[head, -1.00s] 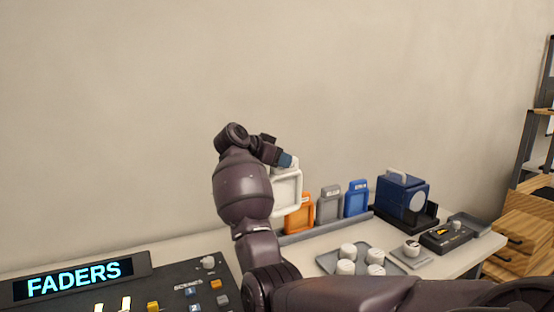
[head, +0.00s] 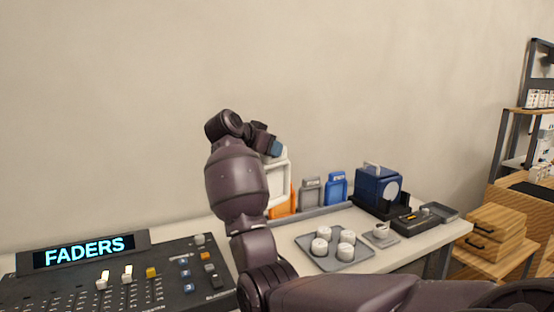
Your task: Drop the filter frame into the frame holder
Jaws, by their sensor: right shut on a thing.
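My right gripper (head: 274,149) is shut on a white filter frame (head: 281,178) by its top and holds it upright in the air. The held frame is in front of the row of coloured frames, and my arm hides its left part. An orange frame (head: 284,203), a grey frame (head: 311,191) and a blue frame (head: 336,187) stand in a long grey rack (head: 325,211) at the back of the table. A dark blue lamp-like box (head: 372,187) with a pale round lens stands to their right; I cannot tell where its frame holder is. My left gripper is not in view.
A grey tray (head: 341,266) with several white knobbed pieces lies on the table. A small plate with a white piece (head: 381,232) and a black box (head: 410,223) are to its right. A fader console (head: 130,285) fills the lower left.

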